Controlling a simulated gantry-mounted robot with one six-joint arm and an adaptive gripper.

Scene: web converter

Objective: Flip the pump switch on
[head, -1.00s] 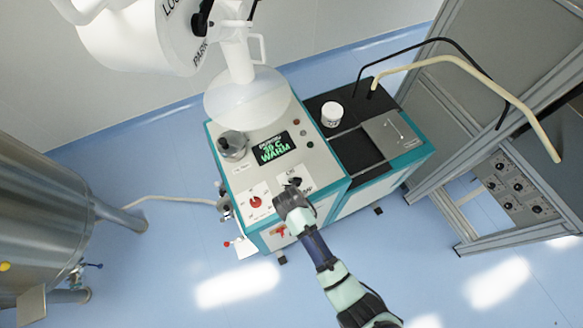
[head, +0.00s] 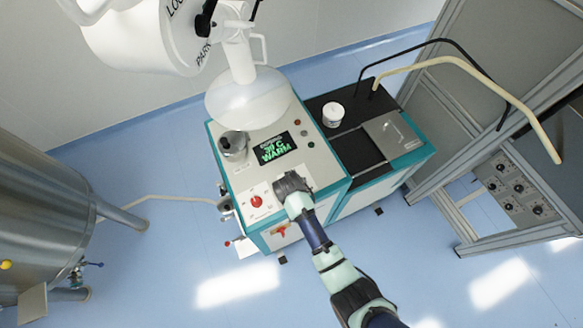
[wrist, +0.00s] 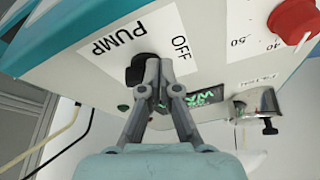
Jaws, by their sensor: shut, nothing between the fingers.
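The pump switch is a black knob (wrist: 138,68) on a white label (wrist: 150,38) reading PUMP and OFF, in the wrist view. My gripper (wrist: 158,66) is shut and empty, with its fingertips right beside the knob and partly overlapping it in the picture. I cannot tell whether they touch it. No ON mark shows, and the switch's setting is not clear. In the head view my gripper (head: 291,184) covers the switch at the front of the machine's top panel (head: 240,182).
A red dial (head: 257,201) sits left of my gripper. Behind it are a green display (head: 274,148) reading WARM and a metal cup (head: 233,144). A white round vessel (head: 249,98) stands at the panel's back. A steel tank (head: 45,215) is far left.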

